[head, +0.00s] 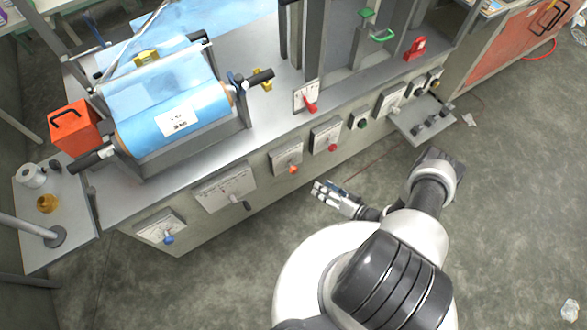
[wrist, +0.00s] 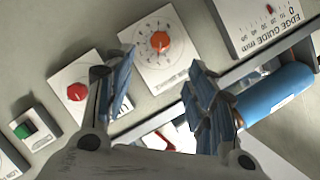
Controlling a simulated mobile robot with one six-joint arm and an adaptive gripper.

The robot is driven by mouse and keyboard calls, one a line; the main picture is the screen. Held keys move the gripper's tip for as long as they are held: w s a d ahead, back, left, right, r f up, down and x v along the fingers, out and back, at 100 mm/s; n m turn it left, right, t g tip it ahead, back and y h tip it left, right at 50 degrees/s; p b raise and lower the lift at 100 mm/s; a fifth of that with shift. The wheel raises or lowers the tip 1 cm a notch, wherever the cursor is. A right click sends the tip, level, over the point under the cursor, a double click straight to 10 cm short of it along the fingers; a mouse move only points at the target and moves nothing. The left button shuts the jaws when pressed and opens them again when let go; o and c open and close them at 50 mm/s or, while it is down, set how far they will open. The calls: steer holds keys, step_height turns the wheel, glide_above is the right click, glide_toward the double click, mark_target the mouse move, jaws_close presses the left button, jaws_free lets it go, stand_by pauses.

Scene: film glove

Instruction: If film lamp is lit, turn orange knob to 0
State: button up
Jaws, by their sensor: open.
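The orange knob (head: 293,169) sits on a white dial plate on the bench's front panel. In the wrist view the orange knob (wrist: 160,43) has marks around it; its exact setting is too small to read. My gripper (head: 320,190) is open and empty, in front of the panel, a little right of and below the orange knob in the head view. In the wrist view my gripper's fingers (wrist: 158,74) stand apart, with the orange knob beyond the gap between them. I cannot make out which part is the film lamp or whether it is lit.
A red knob (head: 331,148) and a green button (head: 363,124) sit right of the orange knob. The edge guide plate (head: 224,188) with a black lever and a blue knob (head: 168,239) are left. A blue film roll (head: 174,106) lies above. Floor before the panel is clear.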

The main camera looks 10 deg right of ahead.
mark_target(295, 172)
steer(key=b+x, duration=0.3)
steer(key=x, duration=1.3)
steer(key=shift+b, duration=0.35)
steer(key=shift+c, duration=0.5)
steer(key=c, duration=1)
steer(key=n+h+p, duration=0.1)
steer(key=n, duration=0.1)
steer(key=shift+n+h, duration=0.3)
steer(key=shift+n+h+p, duration=0.5)
steer(key=shift+n+h, duration=0.1)
steer(key=shift+n, duration=0.1)
steer(key=shift+d, duration=0.1)
